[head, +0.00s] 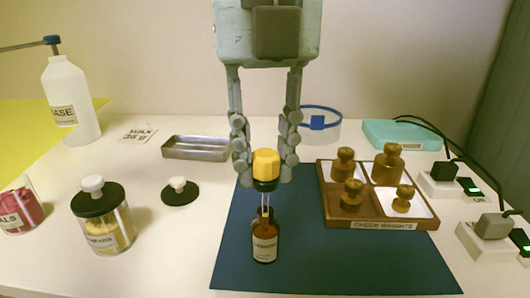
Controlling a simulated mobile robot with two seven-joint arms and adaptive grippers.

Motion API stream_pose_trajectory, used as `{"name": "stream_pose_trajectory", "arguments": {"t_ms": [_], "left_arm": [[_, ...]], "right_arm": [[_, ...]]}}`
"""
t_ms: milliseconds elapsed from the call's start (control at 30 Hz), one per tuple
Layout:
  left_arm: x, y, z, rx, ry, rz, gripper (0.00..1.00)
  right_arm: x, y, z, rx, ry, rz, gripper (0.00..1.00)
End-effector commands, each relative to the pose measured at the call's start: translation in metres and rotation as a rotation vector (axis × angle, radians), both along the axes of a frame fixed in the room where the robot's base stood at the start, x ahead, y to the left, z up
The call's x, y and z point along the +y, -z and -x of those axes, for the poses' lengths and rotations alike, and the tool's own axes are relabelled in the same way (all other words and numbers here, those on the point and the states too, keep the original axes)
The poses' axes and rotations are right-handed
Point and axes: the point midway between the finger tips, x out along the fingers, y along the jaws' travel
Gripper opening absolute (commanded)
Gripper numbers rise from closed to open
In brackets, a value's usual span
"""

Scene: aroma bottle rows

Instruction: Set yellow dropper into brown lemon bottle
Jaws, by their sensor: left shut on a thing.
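The yellow dropper (266,163) has a yellow top and a dark collar. My left gripper (265,170) is shut on it, one finger on each side, and holds it upright. The brown lemon bottle (265,241) stands upright on the dark blue mat (310,262) with a pale label facing the camera. The dropper's thin stem shows below the collar, at the bottle's neck. The collar is above the bottle; I cannot tell how far the stem is inside. My right gripper is not in view.
A wooden tray (381,223) with several brass weights stands right of the bottle. A jar with a black lid (97,199), a loose black lid (179,192) and a metal tray (195,154) are at the left. The mat's front is clear.

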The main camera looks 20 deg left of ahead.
Motion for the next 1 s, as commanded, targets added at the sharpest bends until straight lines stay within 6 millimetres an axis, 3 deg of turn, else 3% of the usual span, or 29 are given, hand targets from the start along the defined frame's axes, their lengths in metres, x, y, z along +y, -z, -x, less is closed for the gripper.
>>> {"name": "stream_pose_trajectory", "arguments": {"t_ms": [1000], "left_arm": [[0.0, 0.023, 0.0, 0.0, 0.0, 0.0, 0.18]], "right_arm": [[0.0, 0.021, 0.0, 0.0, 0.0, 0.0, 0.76]]}}
